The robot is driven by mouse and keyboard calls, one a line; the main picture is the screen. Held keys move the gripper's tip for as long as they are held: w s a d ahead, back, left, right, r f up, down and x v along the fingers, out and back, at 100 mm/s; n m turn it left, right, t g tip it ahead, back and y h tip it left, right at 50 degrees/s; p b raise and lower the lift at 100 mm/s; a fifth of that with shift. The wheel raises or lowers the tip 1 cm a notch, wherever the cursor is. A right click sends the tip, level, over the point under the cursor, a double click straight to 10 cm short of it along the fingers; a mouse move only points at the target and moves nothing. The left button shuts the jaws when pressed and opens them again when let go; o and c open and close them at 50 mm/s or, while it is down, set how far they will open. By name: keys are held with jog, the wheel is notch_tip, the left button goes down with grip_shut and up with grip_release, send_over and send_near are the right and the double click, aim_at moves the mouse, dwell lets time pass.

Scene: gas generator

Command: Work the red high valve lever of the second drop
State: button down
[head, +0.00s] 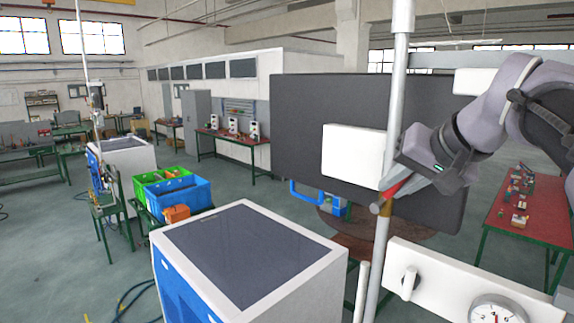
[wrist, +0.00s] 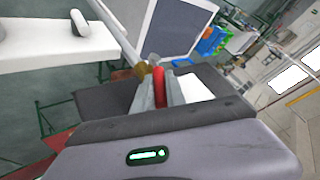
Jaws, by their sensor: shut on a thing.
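The red lever (head: 396,187) sits on a brass-coloured valve (head: 377,208) on a thin upright grey pipe (head: 388,150). My gripper (head: 402,188) reaches in from the right and is shut on the red lever, with the fingers beside the pipe. In the wrist view the red lever (wrist: 159,84) shows between the two grey fingers of my gripper (wrist: 157,80), and the brass valve (wrist: 142,70) is just beyond the tips. The fingers hide part of the lever.
A white panel (head: 435,275) with a knob (head: 409,283) and a round gauge (head: 497,311) is below my gripper. A dark upright board (head: 310,125) stands behind the pipe. A blue curved handle (head: 305,195) is left of the pipe. A white-and-blue cabinet (head: 240,250) stands front left.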

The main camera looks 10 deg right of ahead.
jog(key=w+g, duration=0.1)
jog(key=a+r+g+h, duration=0.1)
jog(key=g, duration=0.1)
jog(key=shift+w+a+n+h, duration=0.15)
jog(key=shift+w+n+h, duration=0.15)
jog(key=shift+w, duration=0.1)
jog(key=shift+w+a+g+h, duration=0.25)
jog(key=shift+w+g+h, duration=0.1)
jog(key=shift+g, duration=0.3)
jog(key=shift+w+a+g+h, duration=0.2)
jog(key=shift+w+g+h, duration=0.15)
jog(key=shift+g, duration=0.3)
jog(key=c, duration=1.4)
grip_release()
jog(key=shift+o, duration=0.2)
